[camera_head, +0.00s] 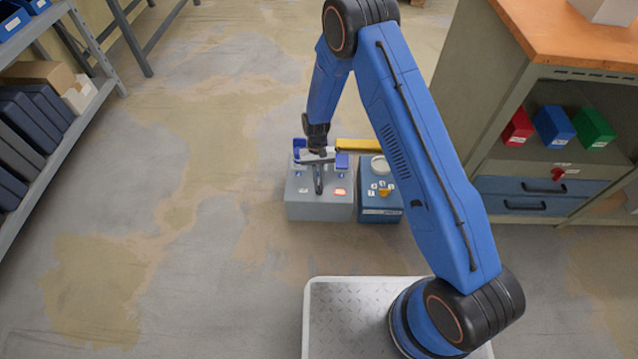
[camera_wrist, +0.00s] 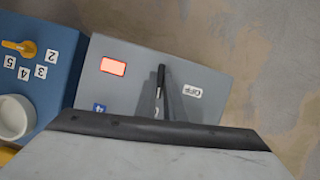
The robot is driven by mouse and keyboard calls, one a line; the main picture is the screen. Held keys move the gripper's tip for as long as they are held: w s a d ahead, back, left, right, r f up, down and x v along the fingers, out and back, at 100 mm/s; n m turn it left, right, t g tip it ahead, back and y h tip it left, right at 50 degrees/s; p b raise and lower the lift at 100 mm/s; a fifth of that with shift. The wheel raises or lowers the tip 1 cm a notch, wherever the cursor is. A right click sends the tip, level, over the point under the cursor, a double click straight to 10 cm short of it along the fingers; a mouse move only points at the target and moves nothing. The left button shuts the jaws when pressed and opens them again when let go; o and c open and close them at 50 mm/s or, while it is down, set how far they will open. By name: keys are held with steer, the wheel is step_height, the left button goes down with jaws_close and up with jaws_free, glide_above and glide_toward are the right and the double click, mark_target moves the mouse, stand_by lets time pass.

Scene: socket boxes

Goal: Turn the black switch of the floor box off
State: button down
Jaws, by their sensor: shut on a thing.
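The grey floor box (camera_head: 320,208) stands on the floor beside a blue box. Its black switch (camera_wrist: 160,82) is a narrow lever standing on its top face, partly hidden by my gripper's body at the bottom of the wrist view. An OFF label (camera_wrist: 192,91) is to the right of the lever, and a lit red lamp (camera_wrist: 113,66) is to the left. My gripper (camera_head: 319,166) points down over the floor box and is shut on the black switch. The grip itself is not clearly visible.
The blue box (camera_head: 380,211) has a yellow knob (camera_wrist: 18,47) with number labels and a round white part (camera_wrist: 12,117). A workbench (camera_head: 500,110) with coloured bins stands at the right, a shelf (camera_head: 60,135) at the left. The floor left of the boxes is clear.

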steer(key=n, duration=0.2)
steer(key=n+h, duration=0.1)
steer(key=n, duration=0.1)
steer(key=shift+a+t+h, duration=0.2)
steer(key=shift+t+h, duration=0.1)
steer(key=shift+t, duration=0.1)
steer(key=n+h, duration=0.1)
steer(key=n, duration=0.3)
steer(key=shift+s+t, duration=0.15)
steer(key=shift+t, duration=0.25)
steer(key=n+t, duration=0.1)
steer(key=n, duration=0.2)
steer(key=shift+s+a+n+h, duration=0.1)
steer(key=shift+a+n+h, duration=0.05)
steer(key=shift+n+h, duration=0.25)
steer(key=n+t, duration=0.1)
steer(key=n, duration=0.3)
steer(key=shift+s+t, duration=0.1)
steer(key=shift+t, duration=0.3)
steer(key=shift+n, duration=0.3)
steer(key=c, duration=1.9)
jaws_free()
steer(key=shift+o, duration=0.2)
steer(key=v, duration=1.7)
steer(key=shift+a+h, duration=0.3)
steer(key=shift+a, duration=0.1)
